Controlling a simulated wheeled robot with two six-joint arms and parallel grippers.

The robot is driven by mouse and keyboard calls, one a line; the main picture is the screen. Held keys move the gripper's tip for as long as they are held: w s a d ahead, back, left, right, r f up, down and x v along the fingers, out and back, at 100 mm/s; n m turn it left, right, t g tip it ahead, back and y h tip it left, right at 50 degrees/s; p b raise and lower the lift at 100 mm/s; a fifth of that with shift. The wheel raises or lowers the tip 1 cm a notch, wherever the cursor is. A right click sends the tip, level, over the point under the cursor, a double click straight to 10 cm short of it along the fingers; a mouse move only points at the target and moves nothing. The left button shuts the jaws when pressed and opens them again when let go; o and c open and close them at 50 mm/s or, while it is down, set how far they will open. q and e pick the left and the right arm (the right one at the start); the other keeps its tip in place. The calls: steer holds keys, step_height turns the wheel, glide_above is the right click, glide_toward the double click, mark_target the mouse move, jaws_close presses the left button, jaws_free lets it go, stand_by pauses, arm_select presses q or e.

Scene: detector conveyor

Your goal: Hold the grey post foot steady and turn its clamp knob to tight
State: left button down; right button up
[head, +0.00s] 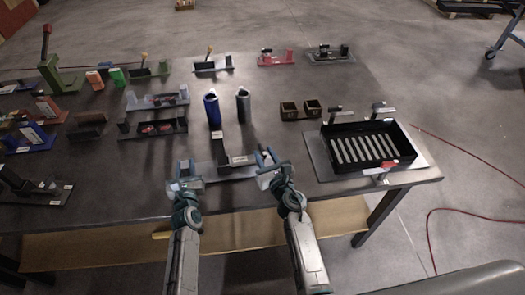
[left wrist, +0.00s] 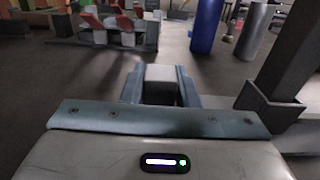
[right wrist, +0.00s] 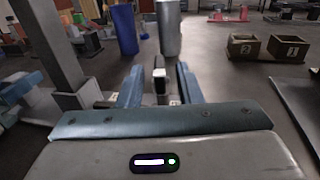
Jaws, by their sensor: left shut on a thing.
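The grey post foot (head: 238,174) lies near the table's front edge, with a dark upright post (head: 222,150) standing on it. The post also shows at the right of the left wrist view (left wrist: 290,55) and at the left of the right wrist view (right wrist: 45,45). My left gripper (head: 187,172) is shut on a light grey block (left wrist: 160,76) at the foot's left end. My right gripper (head: 266,167) is open at the foot's right end. A narrow black and white piece, seemingly the clamp knob (right wrist: 160,82), stands between its fingers with gaps on both sides.
A blue cylinder (head: 212,108) and a grey cylinder (head: 243,105) stand behind the foot. Two small numbered boxes (head: 300,110) are behind right. A black slotted tray (head: 352,132) lies at the right. Several fixtures fill the left and back of the table.

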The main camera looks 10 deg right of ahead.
steer(key=v, duration=0.9)
steer(key=shift+s, duration=0.4)
